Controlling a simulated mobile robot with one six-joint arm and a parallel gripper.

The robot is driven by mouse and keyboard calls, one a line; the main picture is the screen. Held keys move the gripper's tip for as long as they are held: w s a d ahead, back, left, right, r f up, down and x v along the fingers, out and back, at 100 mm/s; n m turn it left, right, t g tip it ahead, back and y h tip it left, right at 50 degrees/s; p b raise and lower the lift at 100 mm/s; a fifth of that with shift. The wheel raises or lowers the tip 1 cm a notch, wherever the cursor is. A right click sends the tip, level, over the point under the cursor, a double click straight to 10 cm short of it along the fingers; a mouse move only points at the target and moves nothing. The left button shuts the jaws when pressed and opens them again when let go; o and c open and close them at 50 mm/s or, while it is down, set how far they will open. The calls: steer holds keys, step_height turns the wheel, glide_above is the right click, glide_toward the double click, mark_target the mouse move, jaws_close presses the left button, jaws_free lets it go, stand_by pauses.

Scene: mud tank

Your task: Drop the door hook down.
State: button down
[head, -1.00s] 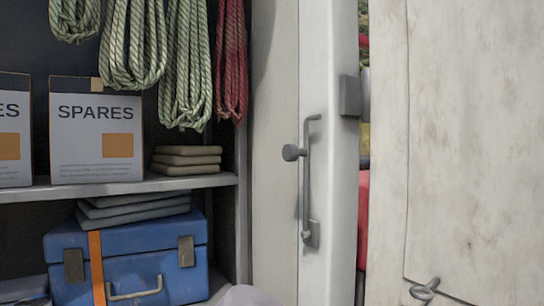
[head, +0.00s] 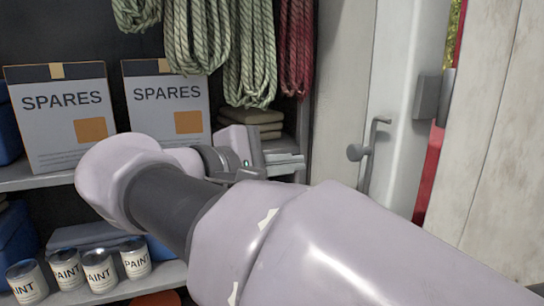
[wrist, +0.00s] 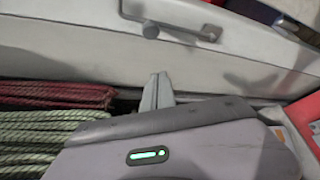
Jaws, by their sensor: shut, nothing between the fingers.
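The door hook (head: 371,150) is a thin grey rod with a bent top end. It stands roughly upright on the pale door post, beside a round grey knob (head: 355,152). My arm hides its lower end in the head view. In the wrist view the hook (wrist: 180,27) lies across the top, with its knob (wrist: 150,31) beside it. My gripper (head: 298,161) is shut and empty, in front of the shelf and left of the hook. In the wrist view the fingertips (wrist: 159,77) are together, apart from the hook.
Shelves at left hold SPARES boxes (head: 168,105), folded cloths (head: 248,120) and paint cans (head: 100,270). Green ropes (head: 250,60) and a red rope (head: 296,45) hang beside the post. A grey block (head: 427,97) sits right of the hook. A pale weathered panel (head: 500,130) stands at right.

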steer(key=w+d, duration=0.3)
steer(key=d, duration=0.5)
steer(key=shift+d+p, duration=0.15)
steer(key=shift+p, duration=0.15)
steer(key=shift+d+f+b, duration=0.1)
steer(key=shift+b, duration=0.2)
